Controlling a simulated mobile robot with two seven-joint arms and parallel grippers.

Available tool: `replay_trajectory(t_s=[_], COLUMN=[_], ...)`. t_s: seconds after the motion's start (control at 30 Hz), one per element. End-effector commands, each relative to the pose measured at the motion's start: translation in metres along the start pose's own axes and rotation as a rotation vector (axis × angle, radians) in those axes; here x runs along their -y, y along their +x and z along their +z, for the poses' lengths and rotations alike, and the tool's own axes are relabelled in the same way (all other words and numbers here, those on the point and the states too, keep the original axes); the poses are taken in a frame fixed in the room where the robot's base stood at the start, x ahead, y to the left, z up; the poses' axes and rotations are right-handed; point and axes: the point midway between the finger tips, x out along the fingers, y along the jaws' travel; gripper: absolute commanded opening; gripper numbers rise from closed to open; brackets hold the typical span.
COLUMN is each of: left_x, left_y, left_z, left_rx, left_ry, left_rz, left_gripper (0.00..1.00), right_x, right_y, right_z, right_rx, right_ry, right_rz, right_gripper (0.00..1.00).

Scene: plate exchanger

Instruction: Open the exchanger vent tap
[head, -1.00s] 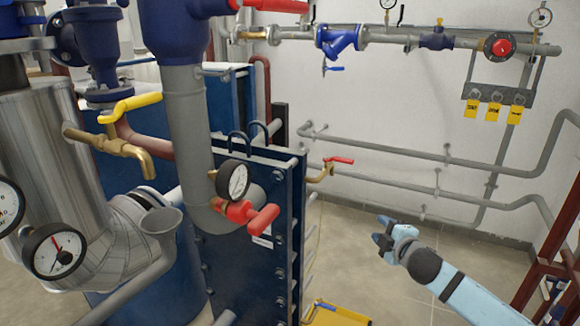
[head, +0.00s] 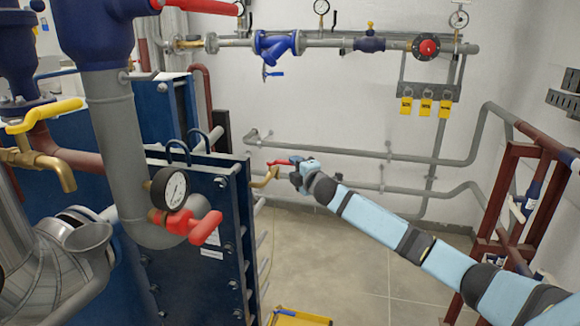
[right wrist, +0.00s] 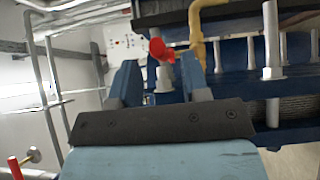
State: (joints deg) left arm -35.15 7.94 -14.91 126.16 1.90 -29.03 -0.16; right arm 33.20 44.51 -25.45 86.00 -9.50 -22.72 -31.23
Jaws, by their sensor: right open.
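A small brass tap (head: 264,181) with a red lever (head: 279,163) sticks out from the right side of the blue plate exchanger (head: 205,205). My right gripper (head: 296,177) is open, close to the right end of this lever. In the right wrist view the red lever (right wrist: 158,49) shows end-on between and beyond the two fingers of the gripper (right wrist: 158,72). The brass tap body (right wrist: 197,38) is right of it. I cannot tell whether the fingers touch the lever. My left gripper is not in view.
A red valve handle (head: 207,228) and a pressure gauge (head: 169,188) sit on the grey pipe in front of the exchanger. A brass tap with a yellow lever (head: 42,115) is at the left. Wall pipes (head: 350,152) run behind my gripper. A dark red frame (head: 511,195) stands right.

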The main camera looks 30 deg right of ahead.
Motion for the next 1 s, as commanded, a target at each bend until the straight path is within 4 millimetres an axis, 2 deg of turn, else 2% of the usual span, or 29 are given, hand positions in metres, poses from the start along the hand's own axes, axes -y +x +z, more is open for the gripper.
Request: replay_trajectory(t_s=[0.1, 0.23, 0.6, 0.67, 0.8, 1.0], left_x=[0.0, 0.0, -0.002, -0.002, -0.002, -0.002], left_y=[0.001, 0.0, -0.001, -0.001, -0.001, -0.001], left_z=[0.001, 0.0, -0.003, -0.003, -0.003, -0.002], left_rx=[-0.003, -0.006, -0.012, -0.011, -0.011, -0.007], left_ry=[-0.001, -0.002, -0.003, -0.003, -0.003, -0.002], left_rz=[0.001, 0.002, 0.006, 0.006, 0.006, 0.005], left_gripper=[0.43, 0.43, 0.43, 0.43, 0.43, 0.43], right_x=[0.0, 0.0, 0.0, 0.0, 0.0, 0.0], right_y=[0.018, 0.029, 0.034, 0.034, 0.034, 0.034], right_z=[0.0, -0.001, -0.001, 0.0, 0.0, 0.0], right_rx=[0.001, 0.0, 0.0, 0.0, 0.0, -0.001], right_ry=[0.002, 0.001, 0.001, 0.001, 0.001, 0.0], right_rz=[0.0, 0.001, -0.001, 0.0, 0.0, -0.001], right_gripper=[0.43, 0.43, 0.43, 0.31, 0.0, 0.0])
